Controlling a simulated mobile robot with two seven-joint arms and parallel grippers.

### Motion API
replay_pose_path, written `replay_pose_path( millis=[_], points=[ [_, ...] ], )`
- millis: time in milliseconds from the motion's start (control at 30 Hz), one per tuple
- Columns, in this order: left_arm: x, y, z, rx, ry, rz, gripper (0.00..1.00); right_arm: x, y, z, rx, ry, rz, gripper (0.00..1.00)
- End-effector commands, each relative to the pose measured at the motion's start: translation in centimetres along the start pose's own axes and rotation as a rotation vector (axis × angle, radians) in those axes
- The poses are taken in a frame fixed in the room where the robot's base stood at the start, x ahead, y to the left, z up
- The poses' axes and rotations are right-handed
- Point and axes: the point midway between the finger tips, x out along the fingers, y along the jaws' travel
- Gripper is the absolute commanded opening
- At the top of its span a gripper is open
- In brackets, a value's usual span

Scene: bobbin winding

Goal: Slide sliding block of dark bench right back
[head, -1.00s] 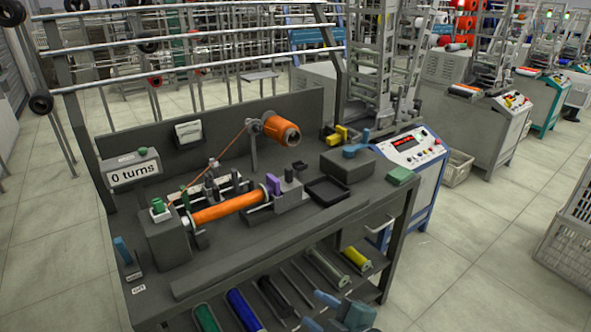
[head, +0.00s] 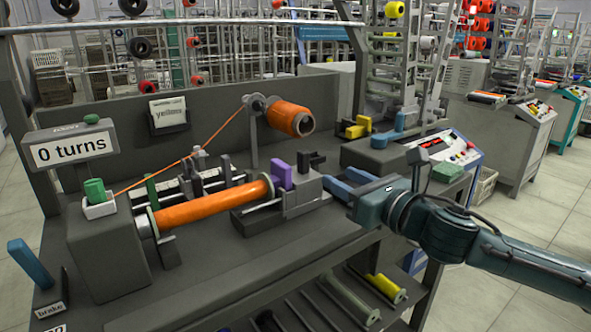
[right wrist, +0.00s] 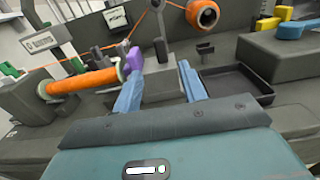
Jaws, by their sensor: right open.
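The sliding block (head: 304,199) is grey, with a purple lever (head: 282,175) and a small black part on top. It stands on the dark bench (head: 240,279) at the right end of the orange tube (head: 210,205), which lies level. My right gripper (head: 338,182) is open at the block's right side, its blue fingers pointing towards it. In the right wrist view the block (right wrist: 160,79) shows between the two fingers; I cannot tell whether they touch it. My left gripper is not in view.
A grey housing (head: 108,256) with a green switch stands at the tube's left end. An orange thread runs to an orange spool (head: 291,118) behind. In the right wrist view a black tray (right wrist: 236,84) lies right of the fingers. The front of the bench is clear.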

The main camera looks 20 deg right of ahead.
Motion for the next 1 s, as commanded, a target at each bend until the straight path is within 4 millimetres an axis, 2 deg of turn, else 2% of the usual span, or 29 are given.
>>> replay_pose_path(
  millis=[167,400,600,800,1000],
  points=[
    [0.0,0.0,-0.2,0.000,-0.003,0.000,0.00,2.1,0.0,0.3,0.000,-0.005,0.000,0.42],
    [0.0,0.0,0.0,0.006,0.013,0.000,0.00,7.2,0.1,0.2,0.003,-0.004,0.001,0.42],
    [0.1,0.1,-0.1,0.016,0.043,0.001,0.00,10.8,0.1,0.1,0.002,-0.003,0.001,0.42],
    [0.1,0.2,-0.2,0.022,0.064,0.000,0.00,12.7,0.1,0.1,0.000,-0.001,0.001,0.42],
    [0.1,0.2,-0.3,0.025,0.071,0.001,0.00,13.0,0.0,0.1,0.000,0.000,0.000,0.42]
  ],
)
